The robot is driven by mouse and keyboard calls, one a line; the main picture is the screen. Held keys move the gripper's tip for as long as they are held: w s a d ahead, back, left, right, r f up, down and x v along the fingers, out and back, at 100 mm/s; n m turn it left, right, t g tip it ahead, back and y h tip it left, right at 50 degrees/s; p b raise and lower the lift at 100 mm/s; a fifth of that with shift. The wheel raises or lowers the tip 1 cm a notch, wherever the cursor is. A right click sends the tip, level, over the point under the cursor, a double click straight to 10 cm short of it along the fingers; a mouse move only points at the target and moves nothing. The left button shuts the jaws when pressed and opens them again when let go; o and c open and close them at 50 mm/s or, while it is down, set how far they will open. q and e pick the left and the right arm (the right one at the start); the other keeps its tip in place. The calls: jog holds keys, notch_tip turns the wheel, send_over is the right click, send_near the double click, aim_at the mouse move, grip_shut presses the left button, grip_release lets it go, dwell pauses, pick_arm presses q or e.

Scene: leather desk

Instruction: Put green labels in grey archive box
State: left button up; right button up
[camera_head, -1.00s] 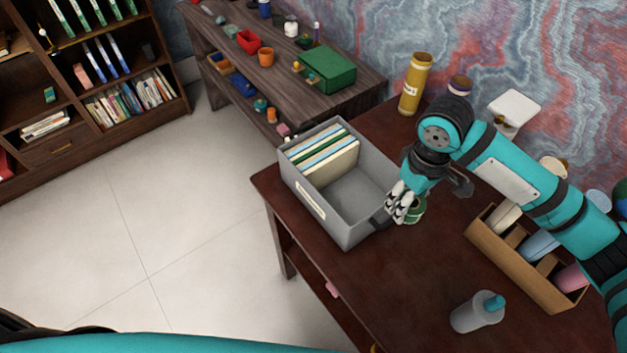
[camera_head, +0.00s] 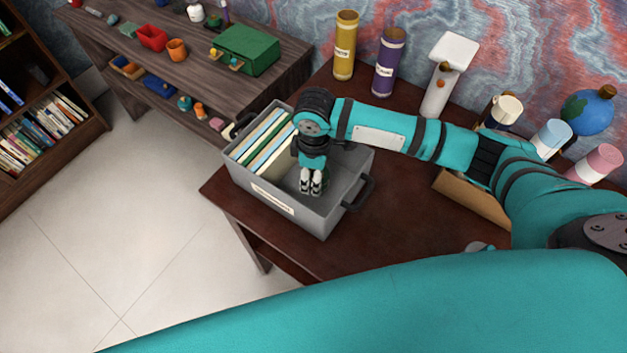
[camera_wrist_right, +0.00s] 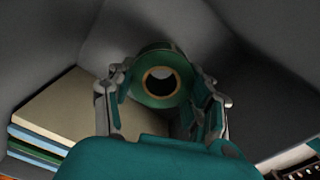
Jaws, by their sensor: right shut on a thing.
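The grey archive box (camera_head: 327,217) stands on the leather desk, with upright folders (camera_head: 262,142) filling its left part. My right gripper (camera_head: 311,190) reaches down into the open right part of the box. In the right wrist view my right gripper (camera_wrist_right: 165,105) is shut on a green roll of labels (camera_wrist_right: 158,82), whose round hole faces the camera. Grey box walls surround the roll; I cannot tell whether it touches the floor. In the head view the gripper mostly hides the roll. My left gripper is not in view.
Gold (camera_head: 345,45) and purple (camera_head: 388,62) tubes and a white stand (camera_head: 440,88) are at the desk's back. A brown organizer (camera_head: 470,196) is right of the box. Bare desk (camera_head: 400,222) lies between. A side table (camera_head: 285,75) stands behind left.

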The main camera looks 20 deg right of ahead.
jog(key=shift+f, duration=1.85)
jog(key=o, duration=1.1)
jog(key=shift+f, duration=0.1)
jog(key=shift+o, duration=0.2)
notch_tip(320, 180, up, 12)
jog(key=shift+r, duration=0.2)
